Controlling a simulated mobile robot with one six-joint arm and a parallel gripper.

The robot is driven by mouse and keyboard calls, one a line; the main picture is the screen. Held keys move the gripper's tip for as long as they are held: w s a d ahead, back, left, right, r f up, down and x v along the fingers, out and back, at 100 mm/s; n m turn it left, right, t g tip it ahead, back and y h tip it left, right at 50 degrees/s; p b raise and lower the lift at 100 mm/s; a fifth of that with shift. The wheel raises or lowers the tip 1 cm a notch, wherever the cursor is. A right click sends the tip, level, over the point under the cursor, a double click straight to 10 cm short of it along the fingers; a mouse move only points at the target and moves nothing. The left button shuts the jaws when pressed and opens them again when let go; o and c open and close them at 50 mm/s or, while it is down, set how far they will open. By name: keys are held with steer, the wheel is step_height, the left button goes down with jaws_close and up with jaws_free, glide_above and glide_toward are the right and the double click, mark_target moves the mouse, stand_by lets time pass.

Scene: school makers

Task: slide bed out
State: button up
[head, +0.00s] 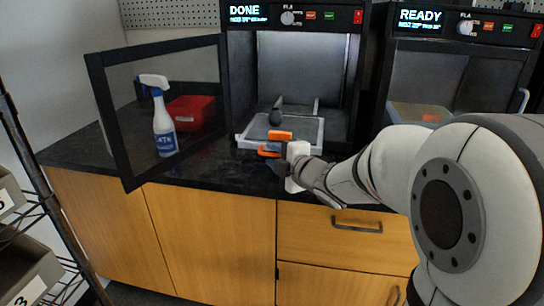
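The left printer (294,22), its display reading DONE, stands open on the counter. Its pale bed (308,132) lies low at the front of the chamber, its front edge near the printer's front opening. My gripper (274,143), with orange fingertips, is at the bed's front edge. The fingertips show one above the other with a gap between them. I cannot tell whether the bed's edge or a handle is between them. My wrist hides part of the bed's front right.
The left printer's framed glass door (105,118) is swung open to the left. Behind its glass are a spray bottle (163,122) and a red bin (191,113). A second printer (462,28) reading READY stands right. A wire rack (40,185) is at far left.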

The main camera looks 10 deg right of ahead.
steer(key=shift+s, duration=0.1)
steer(key=p+v, duration=0.1)
steer(key=v, duration=0.6)
steer(key=shift+s+d+p, duration=0.15)
steer(key=shift+s+p, duration=0.15)
steer(key=shift+p, duration=0.1)
steer(key=shift+r, duration=0.15)
steer(key=s+d+r+m+g+h+p, duration=0.35)
steer(key=d+r+m+h+p, duration=0.5)
steer(key=m+p, duration=0.4)
steer(key=s+a+r+m+g+p, duration=0.2)
steer(key=s+m+g+p, duration=0.2)
steer(key=s, duration=0.4)
steer(key=s+a+r+m+g+y+p, duration=0.1)
steer(key=s+a+r+m+g+p, duration=0.1)
steer(key=s+p, duration=0.5)
steer(key=s+a+m+g, duration=0.1)
steer(key=s+m+g, duration=0.1)
steer(key=m, duration=0.1)
steer(key=shift+s+a, duration=0.2)
steer(key=shift+a, duration=0.15)
